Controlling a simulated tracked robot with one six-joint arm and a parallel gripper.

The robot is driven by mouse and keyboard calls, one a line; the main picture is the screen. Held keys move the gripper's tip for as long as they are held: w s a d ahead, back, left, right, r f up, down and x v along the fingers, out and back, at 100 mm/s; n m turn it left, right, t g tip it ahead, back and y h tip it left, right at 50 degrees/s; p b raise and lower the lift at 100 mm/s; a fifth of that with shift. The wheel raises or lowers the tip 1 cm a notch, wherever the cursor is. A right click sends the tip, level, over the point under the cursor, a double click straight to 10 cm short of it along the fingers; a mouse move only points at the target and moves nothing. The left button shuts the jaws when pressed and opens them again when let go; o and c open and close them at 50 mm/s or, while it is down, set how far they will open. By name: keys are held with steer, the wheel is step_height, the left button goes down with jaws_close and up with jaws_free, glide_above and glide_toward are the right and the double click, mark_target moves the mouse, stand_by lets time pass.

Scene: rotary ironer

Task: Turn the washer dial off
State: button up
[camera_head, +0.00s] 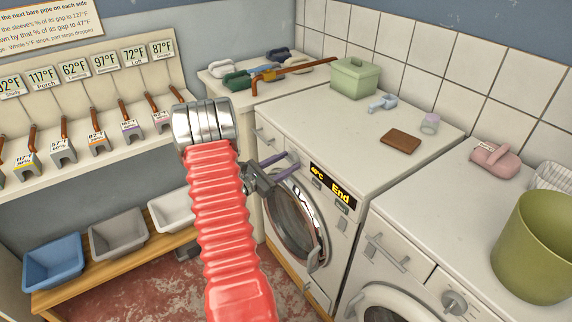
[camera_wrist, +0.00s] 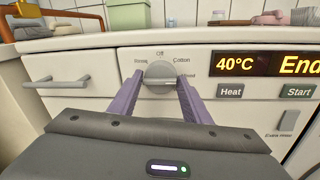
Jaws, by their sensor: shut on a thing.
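The washer dial (camera_wrist: 160,70) is a round grey knob with a raised bar lying about level. "Off" is printed above it, "Cotton" at its upper right, and smaller labels at both sides. My gripper (camera_wrist: 160,79) has its purple fingers on the dial's left and right sides, shut on it. In the head view my gripper (camera_head: 287,161) reaches the front panel of the washer (camera_head: 340,127), and the dial is hidden there. The washer display (camera_head: 333,186) reads 40°C and "End". Which label the dial points to I cannot tell.
A drawer handle (camera_wrist: 57,81) is left of the dial; Heat (camera_wrist: 231,91) and Start (camera_wrist: 298,91) buttons are right. A second machine (camera_head: 450,225) stands alongside, with a green bin (camera_head: 530,245) on top. A green box (camera_head: 354,79) and brown wallet-like item (camera_head: 401,143) sit on the washer.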

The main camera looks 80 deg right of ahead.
steer(key=shift+a, duration=0.15)
steer(key=shift+c, duration=0.4)
steer(key=shift+s+n, duration=0.1)
steer(key=shift+n, duration=0.4)
steer(key=n, duration=0.3)
steer(key=n+y, duration=0.1)
steer(key=n, duration=0.3)
steer(key=shift+d+n, duration=0.2)
steer(key=shift+n, duration=0.1)
steer(key=n, duration=0.4)
steer(key=shift+d+r+y, duration=0.1)
steer(key=shift+y, duration=0.2)
steer(key=shift+w+n+g+y, duration=0.15)
steer(key=shift+n, duration=0.9)
steer(key=shift+w+n+g+y, duration=0.1)
steer(key=shift+n+g+y, duration=0.05)
steer(key=shift+n, duration=0.9)
steer(key=shift+d, duration=0.1)
steer(key=shift+r, duration=0.1)
